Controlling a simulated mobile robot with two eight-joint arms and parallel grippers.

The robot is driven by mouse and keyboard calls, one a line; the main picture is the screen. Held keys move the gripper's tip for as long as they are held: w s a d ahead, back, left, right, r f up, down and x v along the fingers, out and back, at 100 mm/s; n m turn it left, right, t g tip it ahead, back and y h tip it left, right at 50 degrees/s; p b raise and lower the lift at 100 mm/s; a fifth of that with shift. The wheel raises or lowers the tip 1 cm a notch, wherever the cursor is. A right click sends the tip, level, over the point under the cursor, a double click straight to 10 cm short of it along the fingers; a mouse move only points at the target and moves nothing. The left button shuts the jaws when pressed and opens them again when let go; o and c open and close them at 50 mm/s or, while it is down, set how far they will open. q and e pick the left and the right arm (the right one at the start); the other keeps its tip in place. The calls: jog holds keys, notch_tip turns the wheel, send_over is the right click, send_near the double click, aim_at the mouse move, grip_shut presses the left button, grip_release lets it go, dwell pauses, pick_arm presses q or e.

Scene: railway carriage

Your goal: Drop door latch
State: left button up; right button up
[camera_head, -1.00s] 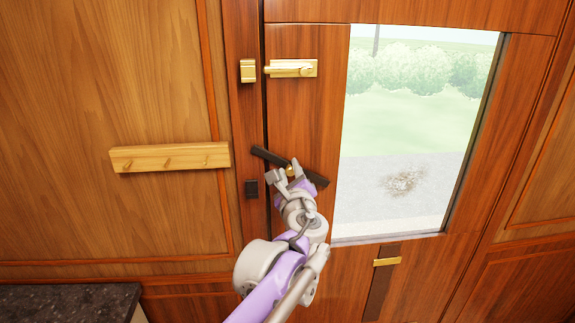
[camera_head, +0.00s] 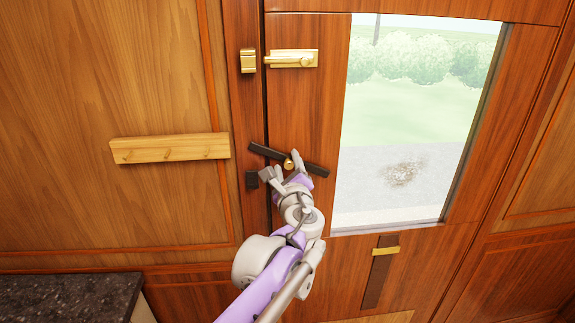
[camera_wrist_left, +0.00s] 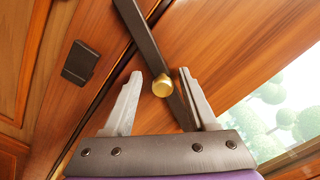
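The door latch is a dark bar (camera_head: 308,167) with a brass knob (camera_head: 289,163), mounted on the wooden door. It is tilted, its left end higher and above the dark keeper (camera_head: 252,180) on the door post. In the left wrist view the bar (camera_wrist_left: 140,35) runs diagonally, the knob (camera_wrist_left: 162,86) appears between my fingertips, and the keeper (camera_wrist_left: 80,63) is at left. My left gripper (camera_head: 281,178) is open just below the knob; it also shows in the wrist view (camera_wrist_left: 160,75). I cannot tell whether a finger touches the bar. My right gripper is out of view.
A brass bolt (camera_head: 292,59) and its catch (camera_head: 248,61) are higher up. A wooden peg rail (camera_head: 170,148) is on the left wall. The door window (camera_head: 410,130) is right of the latch. A dark counter (camera_head: 70,298) stands at lower left.

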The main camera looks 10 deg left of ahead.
pick_arm(q)
jog(key=shift+s+d, duration=0.25)
jog(key=shift+s, duration=0.2)
jog(key=b+v, duration=0.1)
jog(key=v, duration=0.8)
jog(key=shift+s, duration=0.45)
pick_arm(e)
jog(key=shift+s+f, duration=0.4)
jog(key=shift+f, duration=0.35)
pick_arm(q)
jog(key=shift+r, duration=0.1)
jog(key=s+a+f+n+g, duration=0.4)
jog(key=s+a+f+n, duration=0.15)
jog(key=f, duration=0.35)
jog(key=s+a+f+n+g, duration=0.4)
jog(key=s+a+f+n, duration=0.1)
jog(key=a+f+n, duration=0.25)
jog(key=s+d+f+n+g+h, duration=0.1)
jog(key=s+d+f+n+h, duration=0.1)
jog(key=s+f+n, duration=0.3)
jog(key=s+d+f+n+g+h, duration=0.1)
jog(key=s+f+n, duration=0.4)
jog(key=f, duration=0.5)
jog(key=shift+s+d+n+g+h, duration=0.4)
jog(key=shift+s+g+h, duration=0.4)
jog(key=shift+s+h, duration=0.3)
